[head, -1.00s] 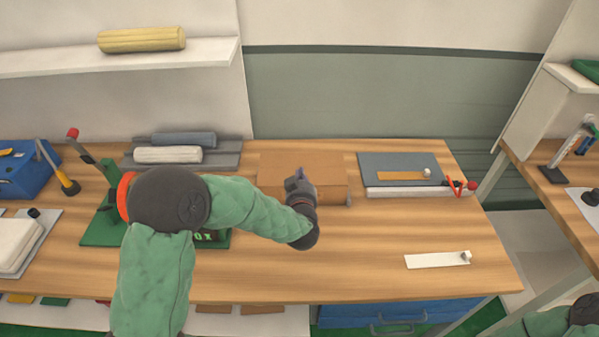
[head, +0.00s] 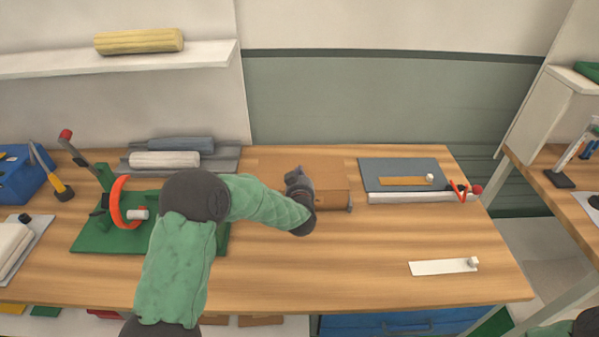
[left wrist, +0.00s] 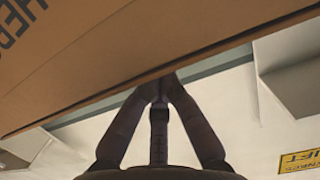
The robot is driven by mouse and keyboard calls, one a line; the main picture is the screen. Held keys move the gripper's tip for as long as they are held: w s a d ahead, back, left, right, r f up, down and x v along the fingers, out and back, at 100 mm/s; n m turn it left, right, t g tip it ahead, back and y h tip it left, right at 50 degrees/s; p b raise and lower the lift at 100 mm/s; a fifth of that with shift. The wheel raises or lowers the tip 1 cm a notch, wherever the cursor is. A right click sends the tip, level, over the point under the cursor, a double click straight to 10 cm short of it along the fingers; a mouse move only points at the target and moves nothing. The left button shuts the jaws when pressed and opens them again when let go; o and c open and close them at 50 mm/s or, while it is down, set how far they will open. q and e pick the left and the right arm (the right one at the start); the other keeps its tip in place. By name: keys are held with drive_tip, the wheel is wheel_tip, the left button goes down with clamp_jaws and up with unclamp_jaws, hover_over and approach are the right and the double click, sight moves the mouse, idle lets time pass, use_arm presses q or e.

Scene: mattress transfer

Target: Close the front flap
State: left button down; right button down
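A brown cardboard box (head: 333,200) lies at the back middle of the wooden table. Part of its near side is hidden by my left arm. My left gripper (head: 294,174) is at the box, over its left part, and its fingertips are hard to make out there. In the left wrist view a cardboard panel with dark print (left wrist: 110,60) fills the upper part. The left gripper's fingers (left wrist: 160,84) converge and meet at the panel's lower edge. They look shut, with no cardboard visible between them. My right gripper is out of view.
Left of the box stand a green fixture (head: 90,238) with an orange ring (head: 118,203) and a grey tray (head: 222,160) with rolls. Right of it is a grey board (head: 395,168). A white strip (head: 440,267) lies front right. The front middle of the table is clear.

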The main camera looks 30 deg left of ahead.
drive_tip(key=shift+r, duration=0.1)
use_arm(q)
drive_tip(key=shift+w+f+g+p, duration=0.1)
drive_tip(key=shift+f+g+p, duration=0.2)
drive_tip(key=shift+p, duration=0.55)
drive_tip(key=shift+f, duration=0.3)
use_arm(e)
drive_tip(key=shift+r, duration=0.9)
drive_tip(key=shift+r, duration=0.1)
